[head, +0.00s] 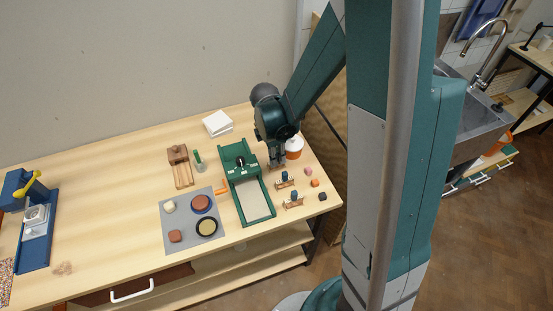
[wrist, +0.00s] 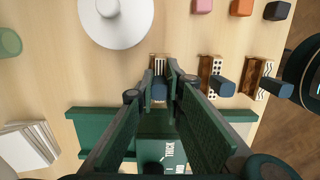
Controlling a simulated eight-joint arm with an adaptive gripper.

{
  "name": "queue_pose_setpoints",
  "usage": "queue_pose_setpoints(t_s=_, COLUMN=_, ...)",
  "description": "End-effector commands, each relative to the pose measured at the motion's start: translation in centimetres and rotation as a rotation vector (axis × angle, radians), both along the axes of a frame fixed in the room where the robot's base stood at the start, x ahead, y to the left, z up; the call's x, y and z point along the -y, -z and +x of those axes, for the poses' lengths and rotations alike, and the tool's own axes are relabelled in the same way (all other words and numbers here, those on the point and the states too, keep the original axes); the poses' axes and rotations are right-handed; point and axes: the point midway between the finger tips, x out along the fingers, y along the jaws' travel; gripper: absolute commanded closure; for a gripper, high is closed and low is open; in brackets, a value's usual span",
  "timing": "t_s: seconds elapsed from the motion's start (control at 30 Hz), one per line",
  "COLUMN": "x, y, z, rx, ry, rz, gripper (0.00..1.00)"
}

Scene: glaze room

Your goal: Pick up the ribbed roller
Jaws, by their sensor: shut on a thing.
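The ribbed roller (wrist: 158,67) has a striped face in a wooden frame and a dark blue handle. In the wrist view it sits between the fingertips of my gripper (wrist: 160,82), which is shut on the blue handle. In the head view my gripper (head: 277,163) is low beside the green slab press, and the roller is mostly hidden there. I cannot tell whether the roller touches the table. Two similar rollers lie to the right in the wrist view: a dotted one (wrist: 212,68) and a wavy-lined one (wrist: 257,72).
A white-lidded jar (wrist: 116,22) stands close to my gripper. The green slab press (head: 236,199) is just left of it in the head view. Small pink (head: 308,171), orange (head: 315,183) and dark (head: 323,196) blocks lie near the table's right edge. White tiles (head: 217,123) lie behind.

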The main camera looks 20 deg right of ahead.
Motion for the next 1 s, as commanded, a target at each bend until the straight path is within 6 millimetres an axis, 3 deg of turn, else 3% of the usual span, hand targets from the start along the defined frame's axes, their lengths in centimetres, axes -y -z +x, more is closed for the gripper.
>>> queue_pose_setpoints(t_s=0.7, x=0.0, y=-7.6, z=0.0, rx=0.0, ry=0.0, rz=0.0, gripper=1.0)
queue_pose_setpoints(t_s=1.0, x=0.0, y=-8.8, z=0.0, rx=0.0, ry=0.0, rz=0.0, gripper=1.0)
